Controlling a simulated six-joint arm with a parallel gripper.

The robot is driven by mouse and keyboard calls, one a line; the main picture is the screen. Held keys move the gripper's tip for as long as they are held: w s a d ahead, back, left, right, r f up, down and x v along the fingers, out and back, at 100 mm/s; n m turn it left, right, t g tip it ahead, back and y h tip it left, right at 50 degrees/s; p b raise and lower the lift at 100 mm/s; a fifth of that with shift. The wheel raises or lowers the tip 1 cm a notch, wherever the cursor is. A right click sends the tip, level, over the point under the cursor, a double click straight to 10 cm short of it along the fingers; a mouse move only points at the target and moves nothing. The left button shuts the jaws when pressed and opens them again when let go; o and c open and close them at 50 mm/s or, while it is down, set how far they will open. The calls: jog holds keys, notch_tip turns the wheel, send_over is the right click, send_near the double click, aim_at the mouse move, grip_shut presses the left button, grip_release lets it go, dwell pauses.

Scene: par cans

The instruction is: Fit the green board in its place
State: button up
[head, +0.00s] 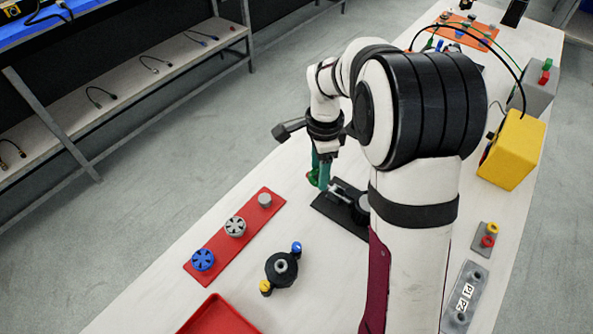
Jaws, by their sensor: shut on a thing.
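My gripper (319,163) points down over the middle of the white table, left of my arm's thick black joint. It is shut on the green board (324,174), a small upright green piece at its tips. The board's lower end is close to a black base plate (328,206) with a dark and grey fixture on it. I cannot tell whether the board touches this plate. My arm hides the right part of the plate.
A red strip (218,248) with blue and grey knobs lies at left. A black hub (280,269) with blue and yellow ends and a red tray (218,318) are nearer. A yellow box (512,150) and a grey box (535,85) stand at right. An orange board (463,30) lies at the back.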

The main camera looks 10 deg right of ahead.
jog(key=s+d+m, duration=0.1)
jog(key=d+m, duration=0.2)
jog(key=s+d+m, duration=0.1)
jog(key=d+m, duration=0.2)
jog(key=d, duration=0.1)
jog(key=s+d+f+m, duration=0.1)
jog(key=d+m, duration=0.2)
jog(key=d, duration=0.1)
jog(key=shift+s+d+m, duration=0.25)
jog(key=shift+m, duration=0.05)
jog(key=shift+s+d+f, duration=0.1)
jog(key=shift+d+f, duration=0.05)
jog(key=shift+d, duration=0.1)
jog(key=shift+f, duration=2.7)
jog(key=shift+f, duration=0.1)
jog(key=o, duration=1)
jog(key=o, duration=0.5)
